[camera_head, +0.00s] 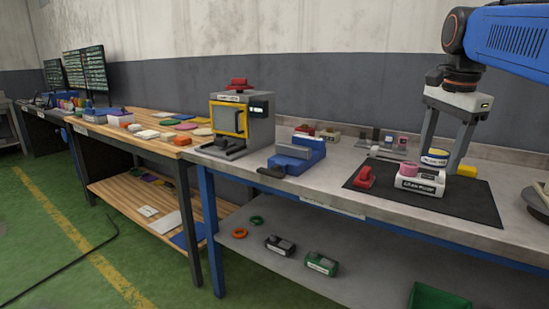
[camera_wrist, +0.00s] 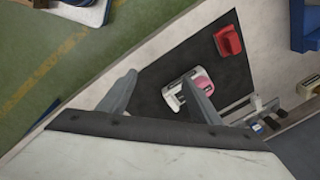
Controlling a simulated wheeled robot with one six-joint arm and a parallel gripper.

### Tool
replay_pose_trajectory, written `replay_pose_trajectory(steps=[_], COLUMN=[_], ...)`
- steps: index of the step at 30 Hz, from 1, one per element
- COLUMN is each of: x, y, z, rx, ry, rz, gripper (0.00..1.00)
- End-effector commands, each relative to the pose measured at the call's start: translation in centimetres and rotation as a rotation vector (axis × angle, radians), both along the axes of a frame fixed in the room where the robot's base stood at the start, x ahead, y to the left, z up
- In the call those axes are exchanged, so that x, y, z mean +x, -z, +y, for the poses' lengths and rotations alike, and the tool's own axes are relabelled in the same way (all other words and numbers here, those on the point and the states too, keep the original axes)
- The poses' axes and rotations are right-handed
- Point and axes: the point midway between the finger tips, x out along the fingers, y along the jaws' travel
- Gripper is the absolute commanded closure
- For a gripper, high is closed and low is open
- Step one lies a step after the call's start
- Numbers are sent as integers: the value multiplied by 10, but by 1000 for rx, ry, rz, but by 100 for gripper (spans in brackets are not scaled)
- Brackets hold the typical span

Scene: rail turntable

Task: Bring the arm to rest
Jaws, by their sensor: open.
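My gripper (camera_head: 442,150) hangs from my arm over the right end of the grey bench, fingers pointing down. Its two fingers stand apart, and in the wrist view (camera_wrist: 160,82) nothing shows clamped between them. A white labelled device (camera_head: 420,182) with a pink round piece (camera_head: 408,169) on top sits on a dark mat (camera_head: 468,204), below and near the fingers. In the wrist view the white device (camera_wrist: 170,98) shows beside one finger, partly hidden by it. A round blue, white and yellow piece (camera_head: 435,157) appears near the fingertips in the head view; I cannot tell its exact depth.
A red object (camera_head: 364,178) lies on the mat, left of the device. A blue vise-like block (camera_head: 297,154) and a grey box machine with a yellow frame (camera_head: 241,122) stand farther left. Small items line the bench's back.

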Motion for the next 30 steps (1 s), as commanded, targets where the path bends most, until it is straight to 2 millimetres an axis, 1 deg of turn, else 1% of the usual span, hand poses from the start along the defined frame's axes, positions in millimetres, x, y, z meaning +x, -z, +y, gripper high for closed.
replay_pose_trajectory(steps=[1,5,11,15,21,24,25,27,30], x=[-14,-42,-88,-120,-164,-180,-184,-190,-195], y=[13,48,108,155,224,252,258,270,279], z=[9,26,49,63,77,82,83,84,85], rx=[-12,-51,-123,-180,-268,-305,-314,-331,-346], ry=[-73,-272,-576,-786,-1066,-1172,-1196,-1243,-1278], rz=[-11,-44,-93,-126,-167,-182,-185,-191,-197], gripper=[42,42,42,42,42,42,42,42,42])
